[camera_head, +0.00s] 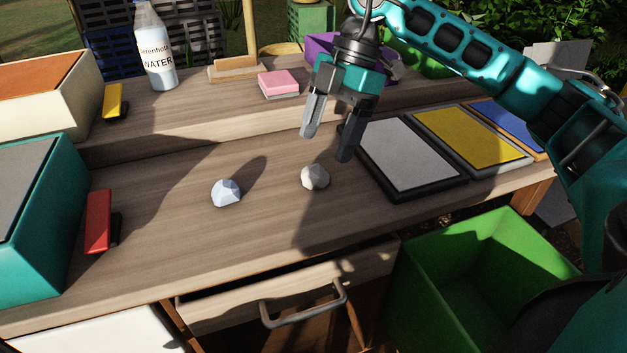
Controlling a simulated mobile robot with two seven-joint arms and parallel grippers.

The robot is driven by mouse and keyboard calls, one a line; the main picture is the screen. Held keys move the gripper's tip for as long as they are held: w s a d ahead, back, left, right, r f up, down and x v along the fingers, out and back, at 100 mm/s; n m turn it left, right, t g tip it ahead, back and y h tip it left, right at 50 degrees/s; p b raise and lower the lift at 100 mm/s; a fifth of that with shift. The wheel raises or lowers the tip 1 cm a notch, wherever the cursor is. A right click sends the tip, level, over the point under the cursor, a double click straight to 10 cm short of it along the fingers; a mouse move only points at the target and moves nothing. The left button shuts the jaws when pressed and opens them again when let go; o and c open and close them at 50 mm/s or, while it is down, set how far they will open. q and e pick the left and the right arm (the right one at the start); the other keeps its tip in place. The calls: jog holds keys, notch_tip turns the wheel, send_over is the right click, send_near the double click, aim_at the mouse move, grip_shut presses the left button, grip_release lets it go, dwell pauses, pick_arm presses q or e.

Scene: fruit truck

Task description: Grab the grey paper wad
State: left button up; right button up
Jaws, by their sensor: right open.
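The grey paper wad (315,177) lies on the wooden desk top, near its middle. A second, pale bluish-white wad (226,193) lies to its left, apart from it. My right gripper (327,148) comes in from the upper right, with its fingers pointing down. It is open and empty, above the grey wad and touching nothing that I can see. My left gripper is not in the view.
A grey-topped tray (407,157) with a dark rim lies right of the gripper, with yellow and blue ones beyond. A water bottle (157,50) stands on the raised shelf. Below are a partly open drawer (292,291) and a green bin (415,296).

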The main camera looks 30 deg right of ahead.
aim_at(317, 169)
jog(key=b+x, duration=0.2)
jog(key=x, duration=0.4)
jog(key=shift+w+d, duration=0.15)
jog(key=shift+w, duration=0.05)
jog(key=c, duration=1.1)
